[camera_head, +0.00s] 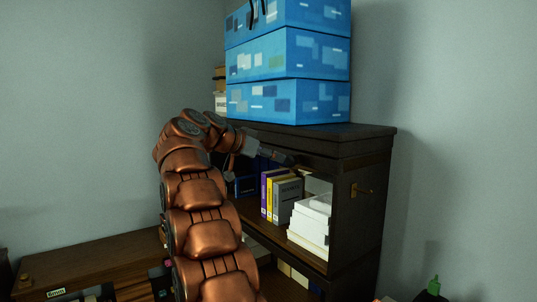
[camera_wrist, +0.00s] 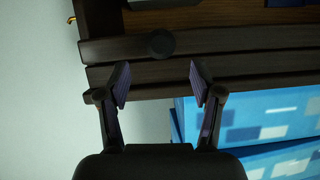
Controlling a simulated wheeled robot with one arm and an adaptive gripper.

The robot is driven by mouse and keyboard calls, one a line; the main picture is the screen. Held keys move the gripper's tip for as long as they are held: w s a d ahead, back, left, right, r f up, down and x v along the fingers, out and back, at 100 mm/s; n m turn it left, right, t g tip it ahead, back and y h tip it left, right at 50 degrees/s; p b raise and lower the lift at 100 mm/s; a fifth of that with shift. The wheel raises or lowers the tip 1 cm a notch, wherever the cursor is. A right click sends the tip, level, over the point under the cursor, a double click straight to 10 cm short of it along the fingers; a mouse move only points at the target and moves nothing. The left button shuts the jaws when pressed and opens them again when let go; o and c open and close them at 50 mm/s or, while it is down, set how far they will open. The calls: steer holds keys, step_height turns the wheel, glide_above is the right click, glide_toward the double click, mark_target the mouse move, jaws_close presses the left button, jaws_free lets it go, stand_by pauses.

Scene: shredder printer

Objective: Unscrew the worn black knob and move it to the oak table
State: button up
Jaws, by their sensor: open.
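The black knob (camera_wrist: 161,43) is a dark round disc on the front of the dark wooden cabinet, on its upper rail, in the wrist view. My gripper (camera_wrist: 160,83) is open and empty, its two fingers spread. The knob shows beyond the fingertips, roughly centred between them, and not touched by them. In the head view my gripper (camera_head: 272,154) is at the cabinet's upper front edge, and I cannot make out the knob there. A brown wooden table (camera_head: 110,257) stands at the lower left; I cannot tell if it is oak.
The dark cabinet (camera_head: 357,147) carries stacked blue boxes (camera_head: 288,102) on top. Upright books (camera_head: 288,196) and white paper stacks (camera_head: 310,220) fill its shelf. A brass hook (camera_head: 365,190) juts from its right side. A green-topped bottle (camera_head: 433,287) stands at the lower right.

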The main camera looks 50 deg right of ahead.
mark_target(288, 160)
steer(key=shift+x, duration=3.6)
steer(key=shift+r, duration=0.1)
jaws_close()
steer(key=shift+r+n+p, duration=0.15)
steer(key=shift+n+p, duration=0.15)
steer(key=shift+p, duration=1)
steer(key=n+g+p, duration=0.1)
steer(key=n+p, duration=0.1)
steer(key=p, duration=0.8)
steer(key=shift+w+g, duration=0.1)
steer(key=shift+g, duration=0.3)
